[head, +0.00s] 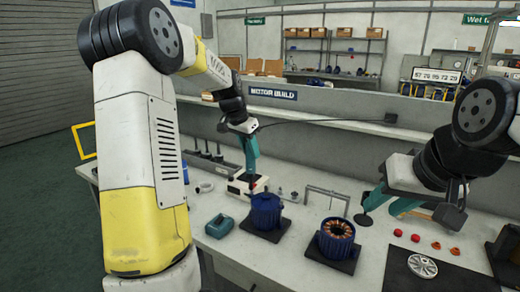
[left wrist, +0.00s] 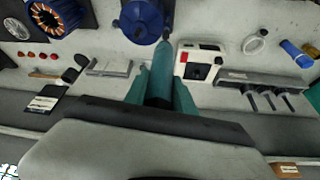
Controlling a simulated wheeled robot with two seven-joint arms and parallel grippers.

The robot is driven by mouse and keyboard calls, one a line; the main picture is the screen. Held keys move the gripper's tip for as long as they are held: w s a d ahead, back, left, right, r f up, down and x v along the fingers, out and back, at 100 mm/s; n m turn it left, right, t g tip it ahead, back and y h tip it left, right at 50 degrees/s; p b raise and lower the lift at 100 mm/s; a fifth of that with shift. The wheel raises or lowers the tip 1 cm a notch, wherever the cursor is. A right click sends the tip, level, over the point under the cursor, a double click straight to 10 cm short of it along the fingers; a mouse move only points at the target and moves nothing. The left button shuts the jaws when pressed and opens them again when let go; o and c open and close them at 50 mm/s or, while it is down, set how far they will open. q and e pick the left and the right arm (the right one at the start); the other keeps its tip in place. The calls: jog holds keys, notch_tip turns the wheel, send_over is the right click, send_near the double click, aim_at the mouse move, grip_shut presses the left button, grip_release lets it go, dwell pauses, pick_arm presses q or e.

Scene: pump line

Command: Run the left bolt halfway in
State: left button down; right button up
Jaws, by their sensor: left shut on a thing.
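My left gripper (head: 251,178) points down just behind the blue motor housing (head: 265,210), which stands on a dark mat. In the left wrist view the gripper (left wrist: 160,88) is shut on a long teal, tool-like body (left wrist: 163,62); its far end reaches towards the housing (left wrist: 142,22). Whether its tip touches the housing is unclear. No bolt can be made out; the housing's details are too small. My right gripper (head: 382,204) is at the right, its teal fingers spread and nothing visible between them.
A second blue housing with copper windings (head: 336,237) stands right of the first. A teal holder (head: 220,226) lies to the left. A white box (head: 240,188) and a metal frame (head: 328,195) stand behind. Red balls (head: 398,233) and a silver disc (head: 423,266) lie at right.

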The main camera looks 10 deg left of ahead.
pick_arm(q)
jog(key=shift+f, duration=0.5)
dwell(2.3)
jog(key=shift+r, duration=2.5)
